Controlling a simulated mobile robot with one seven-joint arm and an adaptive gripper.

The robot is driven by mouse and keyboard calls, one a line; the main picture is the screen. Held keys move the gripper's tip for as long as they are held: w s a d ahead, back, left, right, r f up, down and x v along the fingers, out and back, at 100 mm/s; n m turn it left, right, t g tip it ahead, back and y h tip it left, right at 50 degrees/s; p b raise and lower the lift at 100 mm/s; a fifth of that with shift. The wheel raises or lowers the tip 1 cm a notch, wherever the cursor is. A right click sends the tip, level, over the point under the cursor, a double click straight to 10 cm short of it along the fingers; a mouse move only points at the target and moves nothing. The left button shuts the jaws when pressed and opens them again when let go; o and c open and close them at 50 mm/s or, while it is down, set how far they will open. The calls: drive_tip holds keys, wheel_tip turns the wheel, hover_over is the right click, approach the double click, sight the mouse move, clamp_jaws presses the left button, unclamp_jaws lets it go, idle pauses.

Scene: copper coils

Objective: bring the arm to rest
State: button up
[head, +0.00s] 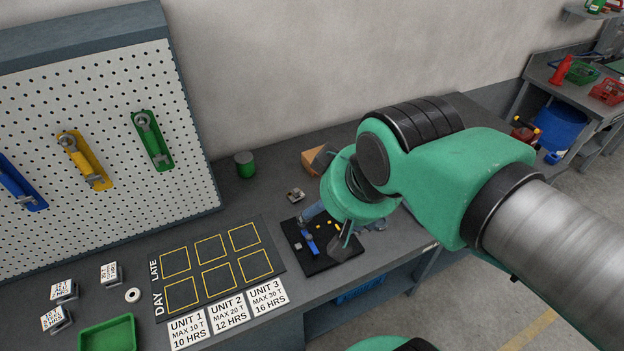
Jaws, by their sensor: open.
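My green arm reaches in from the right side of the head view, over the grey workbench (220,215). My gripper (336,203) points down and to the left above the right part of the bench. A black mat (322,266) with small blue, yellow and grey items lies below the gripper. The wrist hides part of the mat and what lies behind it. I cannot tell how high the fingers are above the mat.
A dark board (211,283) with yellow squares lies left of the mat, with unit cards (229,312) in front. White-labelled blocks (110,273), a white ring (132,295) and a green tray (107,335) are further left. A pegboard (95,140) and green can (245,164) stand behind.

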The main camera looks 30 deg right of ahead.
wheel_tip(320, 180, down, 6)
drive_tip(key=b, duration=0.5)
drive_tip(key=shift+r+b, duration=0.15)
drive_tip(key=shift+b, duration=0.2)
